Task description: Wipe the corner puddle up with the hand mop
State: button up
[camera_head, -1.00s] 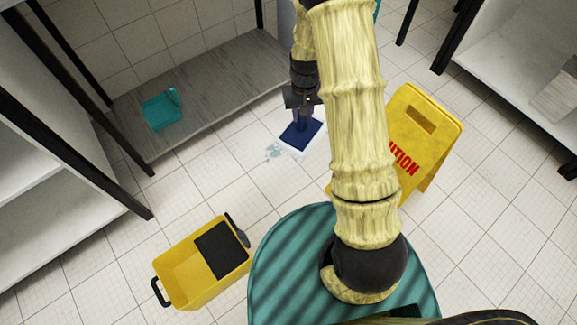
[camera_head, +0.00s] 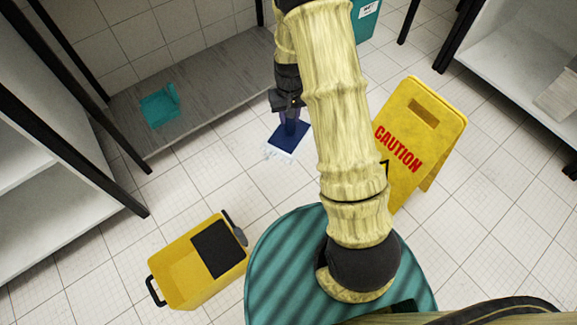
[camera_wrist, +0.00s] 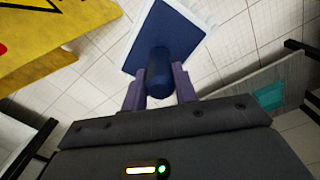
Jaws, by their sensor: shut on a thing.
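My gripper (camera_head: 290,106) is shut on the handle of the hand mop (camera_head: 289,137), which has a dark blue head with a white pad under it. The mop is down at the tiled floor in front of the low grey shelf. In the wrist view, both purple fingers of my gripper (camera_wrist: 159,92) close on the mop's round blue handle, and the mop head (camera_wrist: 170,38) extends beyond them. The puddle is mostly or wholly hidden by the mop; I cannot tell whether any pale blue shows at its left edge.
A yellow caution sign (camera_head: 408,145) stands right of my arm. A yellow bucket (camera_head: 178,269) with a black panel stands at lower left. A teal item (camera_head: 160,105) lies on the grey shelf (camera_head: 215,85). A teal bin (camera_head: 367,22) stands behind. Floor left of the mop is free.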

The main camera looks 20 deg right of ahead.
notch_tip(320, 180, down, 29)
jog(key=b, duration=2.7)
jog(key=shift+w, duration=0.1)
notch_tip(320, 180, up, 34)
jog(key=p, duration=3.3)
jog(key=shift+a+f, duration=0.1)
jog(key=shift+f, duration=0.05)
notch_tip(320, 180, up, 27)
jog(key=s+p, duration=0.2)
jog(key=p, duration=3.5)
jog(key=shift+s+f, duration=0.1)
jog(key=shift+f, duration=0.05)
